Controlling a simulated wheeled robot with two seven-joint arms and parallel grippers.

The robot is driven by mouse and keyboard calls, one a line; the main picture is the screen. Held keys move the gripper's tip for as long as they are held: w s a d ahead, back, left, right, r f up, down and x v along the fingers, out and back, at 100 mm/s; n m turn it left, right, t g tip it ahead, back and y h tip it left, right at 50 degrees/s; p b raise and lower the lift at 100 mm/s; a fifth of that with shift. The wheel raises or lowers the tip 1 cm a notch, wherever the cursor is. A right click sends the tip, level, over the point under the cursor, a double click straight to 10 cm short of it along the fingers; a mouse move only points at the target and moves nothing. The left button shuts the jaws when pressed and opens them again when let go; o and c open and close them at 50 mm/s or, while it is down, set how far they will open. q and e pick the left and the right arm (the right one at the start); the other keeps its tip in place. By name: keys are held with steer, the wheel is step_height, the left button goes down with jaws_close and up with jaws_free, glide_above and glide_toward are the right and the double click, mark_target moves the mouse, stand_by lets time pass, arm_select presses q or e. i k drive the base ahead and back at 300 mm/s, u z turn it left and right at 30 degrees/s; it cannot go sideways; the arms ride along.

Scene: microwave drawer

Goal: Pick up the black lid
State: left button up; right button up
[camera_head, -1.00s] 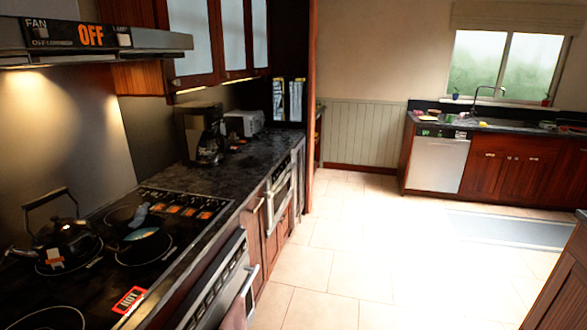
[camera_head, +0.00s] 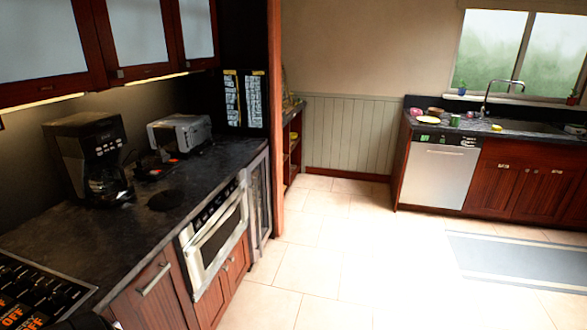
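A flat, dark round thing that looks like the black lid (camera_head: 168,200) lies on the dark countertop (camera_head: 225,158), to the right of the coffee maker (camera_head: 92,160). It is hard to tell apart from the dark stone. Neither my left nor my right gripper can be made out in the head view. A dark shape at the bottom left edge is too cut off to identify.
A silver toaster oven (camera_head: 180,133) stands behind on the counter. A small dark item with a red spot (camera_head: 150,165) lies between it and the coffee maker. The microwave drawer (camera_head: 215,235) below the counter is shut.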

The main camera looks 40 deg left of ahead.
mark_target(166, 199)
steer(key=z, duration=0.05)
steer(key=i, duration=2.3)
steer(key=u, duration=0.85)
steer(key=i, duration=1.05)
steer(key=u, duration=1.8)
steer(key=i, duration=0.75)
steer(key=u, duration=0.5)
